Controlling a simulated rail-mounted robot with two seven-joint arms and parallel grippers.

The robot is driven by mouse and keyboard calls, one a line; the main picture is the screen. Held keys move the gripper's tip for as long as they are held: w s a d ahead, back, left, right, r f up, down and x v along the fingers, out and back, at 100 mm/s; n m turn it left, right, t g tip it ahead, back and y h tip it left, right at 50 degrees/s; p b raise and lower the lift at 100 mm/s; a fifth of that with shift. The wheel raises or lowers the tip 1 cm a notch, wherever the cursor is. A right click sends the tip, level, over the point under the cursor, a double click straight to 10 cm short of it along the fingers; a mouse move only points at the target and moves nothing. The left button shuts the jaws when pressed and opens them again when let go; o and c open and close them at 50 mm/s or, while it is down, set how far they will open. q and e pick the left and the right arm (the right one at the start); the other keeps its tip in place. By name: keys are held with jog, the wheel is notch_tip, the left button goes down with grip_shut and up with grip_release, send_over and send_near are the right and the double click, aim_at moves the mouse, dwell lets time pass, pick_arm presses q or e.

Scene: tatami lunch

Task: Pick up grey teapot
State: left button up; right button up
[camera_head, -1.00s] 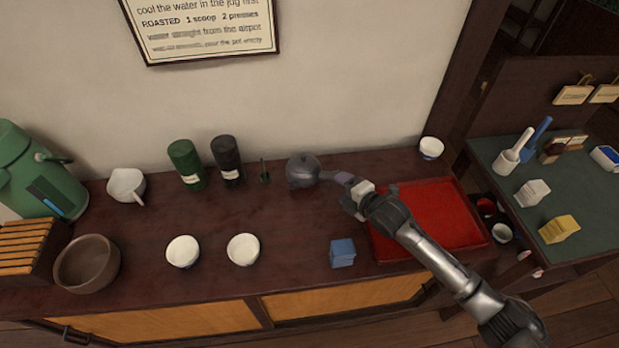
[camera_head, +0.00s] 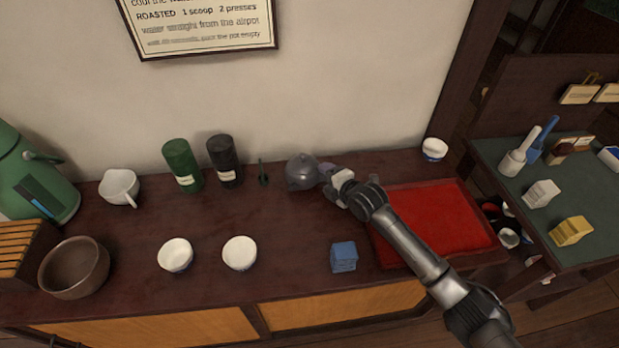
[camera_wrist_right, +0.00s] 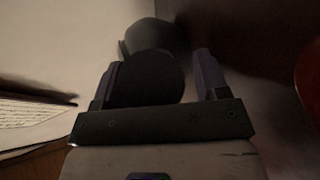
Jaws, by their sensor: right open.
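The grey teapot (camera_head: 301,172) stands upright on the dark wooden counter, near the wall and right of the dark canister. My right gripper (camera_head: 328,178) is at the teapot's right side, where the handle would be. In the right wrist view my right gripper (camera_wrist_right: 158,80) is open, with a dark rounded form between its fingers that looks like the teapot's handle end. The teapot body (camera_wrist_right: 152,36) shows dark beyond it. Whether the fingers touch it I cannot tell. My left gripper is not in view.
A red tray (camera_head: 440,222) lies right of the teapot, under my right arm. A blue box (camera_head: 343,257) and white cups (camera_head: 239,253) stand nearer the front. A green canister (camera_head: 182,165) and a dark canister (camera_head: 224,161) stand left of the teapot, with a small green whisk-like item (camera_head: 263,173) between.

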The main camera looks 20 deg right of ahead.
grip_shut()
jog(key=shift+r, duration=0.15)
dwell(0.4)
